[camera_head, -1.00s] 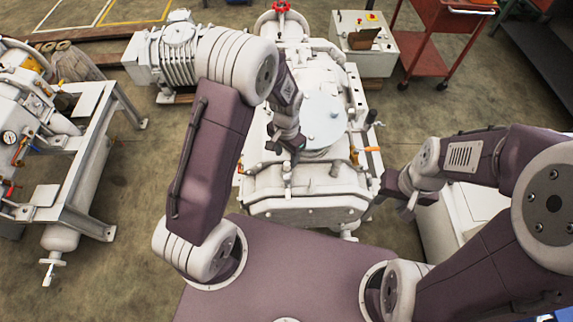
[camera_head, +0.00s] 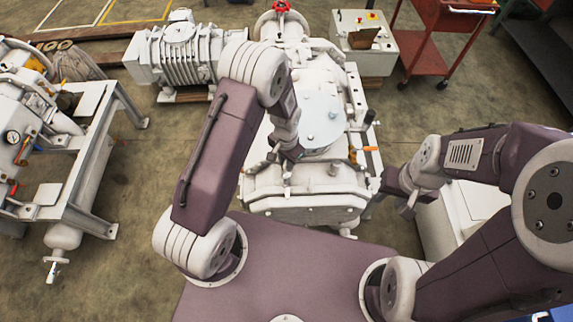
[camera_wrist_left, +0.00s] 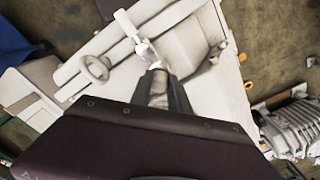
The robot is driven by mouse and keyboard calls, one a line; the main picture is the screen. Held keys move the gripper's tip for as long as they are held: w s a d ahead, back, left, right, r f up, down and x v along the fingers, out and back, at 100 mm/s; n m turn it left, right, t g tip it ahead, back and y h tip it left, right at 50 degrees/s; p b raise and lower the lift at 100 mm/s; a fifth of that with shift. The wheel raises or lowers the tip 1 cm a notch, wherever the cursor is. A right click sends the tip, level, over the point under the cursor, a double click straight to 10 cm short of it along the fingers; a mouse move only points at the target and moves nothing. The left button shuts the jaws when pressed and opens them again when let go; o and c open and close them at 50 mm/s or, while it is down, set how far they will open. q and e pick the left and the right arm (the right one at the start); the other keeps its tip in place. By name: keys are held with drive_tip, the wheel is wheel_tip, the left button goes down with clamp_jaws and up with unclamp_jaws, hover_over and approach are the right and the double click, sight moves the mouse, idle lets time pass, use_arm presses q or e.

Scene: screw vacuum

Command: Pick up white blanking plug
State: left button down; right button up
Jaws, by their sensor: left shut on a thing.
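The white vacuum machine (camera_head: 303,205) stands in front of me in the head view. My left gripper (camera_head: 290,157) points down over its near part, left of the round light-grey cover (camera_head: 323,121). In the left wrist view my left gripper (camera_wrist_left: 160,92) is shut on a pale grey-white piece (camera_wrist_left: 157,90), which I take to be the white blanking plug, mostly hidden by the fingers. White fittings (camera_wrist_left: 143,48) show just beyond the fingertips. My right gripper (camera_head: 408,206) hangs at the machine's near right side; its jaw opening is too small to tell.
A pump (camera_head: 183,58) stands at the back left, and a piped skid frame (camera_head: 75,190) at the left. A control box (camera_head: 365,45) and a red trolley (camera_head: 435,45) are at the back right. An orange handle (camera_head: 366,151) sticks out on the machine's right. Floor between skid and machine is clear.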

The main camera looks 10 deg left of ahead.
use_arm(q)
drive_tip(key=r, duration=0.1)
drive_tip(key=r+b, duration=0.1)
drive_tip(key=r, duration=0.2)
drive_tip(key=shift+w+d+r, duration=0.1)
drive_tip(key=shift+d+r, duration=0.05)
drive_tip(key=shift+d, duration=0.1)
drive_tip(key=d+r+b, duration=0.2)
drive_tip(key=d+r, duration=0.4)
drive_tip(key=d, duration=0.5)
drive_tip(key=shift+r, duration=0.4)
